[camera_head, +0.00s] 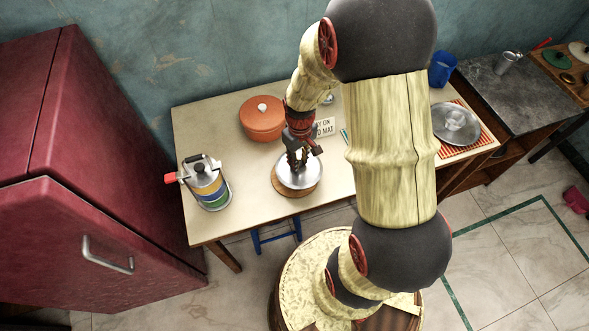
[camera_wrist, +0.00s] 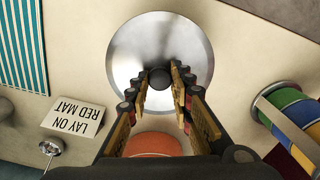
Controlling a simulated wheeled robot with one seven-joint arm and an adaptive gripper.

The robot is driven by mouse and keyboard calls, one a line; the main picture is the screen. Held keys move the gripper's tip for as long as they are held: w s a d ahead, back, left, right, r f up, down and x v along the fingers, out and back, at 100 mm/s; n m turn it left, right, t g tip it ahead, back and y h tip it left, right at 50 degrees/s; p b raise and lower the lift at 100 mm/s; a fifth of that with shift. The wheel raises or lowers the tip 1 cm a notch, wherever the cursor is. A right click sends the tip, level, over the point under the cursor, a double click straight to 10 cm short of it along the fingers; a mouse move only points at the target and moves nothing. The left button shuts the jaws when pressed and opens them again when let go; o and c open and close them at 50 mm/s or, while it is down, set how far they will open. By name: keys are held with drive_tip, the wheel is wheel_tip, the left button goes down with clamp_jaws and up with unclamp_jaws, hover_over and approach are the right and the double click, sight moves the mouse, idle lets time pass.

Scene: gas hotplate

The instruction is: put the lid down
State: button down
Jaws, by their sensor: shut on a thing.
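A round silver lid (camera_head: 287,175) with a dark knob (camera_wrist: 160,78) is under my gripper (camera_head: 298,158). In the wrist view my gripper (camera_wrist: 162,80) is shut on the knob, and the lid (camera_wrist: 140,45) spreads out beyond the fingers. A round wooden board (camera_head: 294,193) shows beneath the lid's front edge; I cannot tell whether the lid touches it. A sign (camera_wrist: 75,118) reads "LAY ON RED MAT". A red striped mat (camera_head: 484,138) lies at the table's right end, with a silver round dish or lid (camera_head: 441,124) on it.
An orange pot (camera_head: 262,124) stands behind the lid. A striped canister (camera_head: 209,187) with a red handle is to the left. A blue cup (camera_head: 441,69) is at the back right. My arm hides part of the table's middle. Bare tabletop (camera_head: 243,214) lies at the front left.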

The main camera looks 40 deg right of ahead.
drive_tip(key=shift+w+a+f, duration=0.4)
drive_tip(key=shift+f, duration=0.3)
drive_tip(key=shift+w+a+f+b, duration=0.15)
drive_tip(key=shift+f+b, duration=0.8)
drive_tip(key=shift+f, duration=0.7)
drive_tip(key=shift+f, duration=0.2)
drive_tip(key=c, duration=1.7)
unclamp_jaws()
drive_tip(key=shift+o, duration=0.6)
drive_tip(key=shift+r, duration=0.1)
